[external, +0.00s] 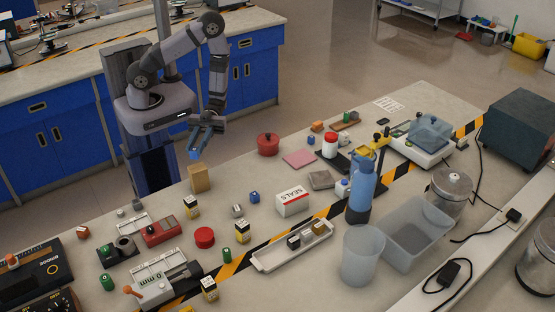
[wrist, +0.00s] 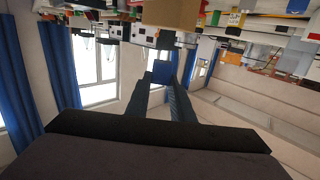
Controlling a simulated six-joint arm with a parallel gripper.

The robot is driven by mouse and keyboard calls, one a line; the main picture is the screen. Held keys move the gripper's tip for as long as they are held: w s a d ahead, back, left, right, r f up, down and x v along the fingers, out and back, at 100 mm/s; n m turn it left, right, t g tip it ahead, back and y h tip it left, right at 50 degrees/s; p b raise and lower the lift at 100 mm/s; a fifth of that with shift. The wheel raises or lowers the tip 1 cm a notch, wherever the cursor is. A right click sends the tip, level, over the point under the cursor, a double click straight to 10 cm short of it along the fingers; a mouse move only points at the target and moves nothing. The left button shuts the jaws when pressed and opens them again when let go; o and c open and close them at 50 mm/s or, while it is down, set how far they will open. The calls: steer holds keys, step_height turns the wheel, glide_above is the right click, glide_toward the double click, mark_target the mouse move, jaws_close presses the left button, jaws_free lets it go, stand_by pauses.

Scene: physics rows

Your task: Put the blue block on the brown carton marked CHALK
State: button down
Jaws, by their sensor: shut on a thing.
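My gripper (external: 202,142) is shut on the blue block (external: 194,155). The block sits at the fingertips, and its blue face shows between the two fingers in the wrist view (wrist: 161,72). The block appears above the carton's top; I cannot tell the exact gap. The carton also shows at the top of the wrist view (wrist: 172,14). I cannot read any marking on it.
A white SEALS box (external: 292,201) and a red pot (external: 268,144) lie further right. Some bare bench surrounds the carton.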

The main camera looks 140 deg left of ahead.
mark_target(199, 164)
steer(key=shift+f, duration=2.05)
steer(key=shift+f, duration=0.1)
steer(key=c, duration=1.5)
jaws_free()
steer(key=shift+c, duration=0.2)
